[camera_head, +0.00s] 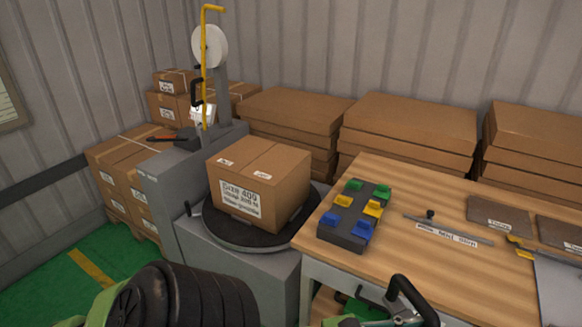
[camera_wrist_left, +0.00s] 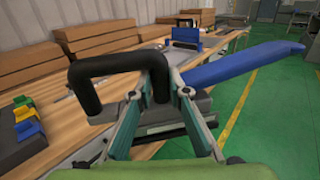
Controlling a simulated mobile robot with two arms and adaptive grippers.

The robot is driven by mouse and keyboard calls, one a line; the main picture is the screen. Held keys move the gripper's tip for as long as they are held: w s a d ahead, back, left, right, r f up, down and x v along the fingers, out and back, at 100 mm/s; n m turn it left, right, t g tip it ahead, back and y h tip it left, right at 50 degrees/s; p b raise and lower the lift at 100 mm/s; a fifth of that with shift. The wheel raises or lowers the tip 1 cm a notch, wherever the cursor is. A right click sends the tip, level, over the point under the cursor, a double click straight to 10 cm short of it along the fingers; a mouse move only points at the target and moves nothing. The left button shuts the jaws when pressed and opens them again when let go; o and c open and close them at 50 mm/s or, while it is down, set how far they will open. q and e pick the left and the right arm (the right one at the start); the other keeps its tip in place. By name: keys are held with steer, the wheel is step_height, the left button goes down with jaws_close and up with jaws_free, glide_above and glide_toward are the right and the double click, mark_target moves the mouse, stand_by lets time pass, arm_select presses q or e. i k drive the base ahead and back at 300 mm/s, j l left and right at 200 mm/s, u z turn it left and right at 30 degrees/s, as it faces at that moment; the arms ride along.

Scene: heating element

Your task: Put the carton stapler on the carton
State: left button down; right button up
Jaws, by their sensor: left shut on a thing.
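The carton (camera_head: 262,180) is a closed brown box with a printed label. It sits on the round black turntable (camera_head: 215,228) left of the workbench. The carton stapler shows a black loop handle (camera_head: 412,298) at the bottom of the head view. The left wrist view shows its black loop (camera_wrist_left: 108,68), a grey body and a long blue lever (camera_wrist_left: 240,62). My left gripper (camera_wrist_left: 160,95) is shut on the stapler, in front of and to the right of the carton and apart from it. Its fingertips are partly hidden by the stapler. My right gripper is not in view.
The wooden workbench (camera_head: 400,190) holds a dark block with coloured clips (camera_head: 353,213) and a metal strip (camera_head: 450,230). A grey post with a yellow crank (camera_head: 203,70) stands behind the carton. Stacked cartons (camera_head: 408,125) line the wall. The carton's top is clear.

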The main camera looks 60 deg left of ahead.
mark_target(241, 158)
steer(key=j+u, duration=0.1)
steer(key=j, duration=0.35)
steer(key=i+j+u, duration=0.15)
steer(key=j, duration=0.35)
steer(key=j+u, duration=0.1)
steer(key=j, duration=0.35)
steer(key=i+j+u, duration=0.1)
steer(key=j, duration=0.35)
steer(key=i+j+u, duration=0.15)
steer(key=j, duration=0.3)
steer(key=i+j+u, duration=0.1)
steer(key=j, duration=0.3)
steer(key=i+j+u, duration=0.1)
steer(key=i+j, duration=0.15)
steer(key=j, duration=0.15)
steer(key=i+j+u, duration=0.15)
steer(key=j, duration=0.3)
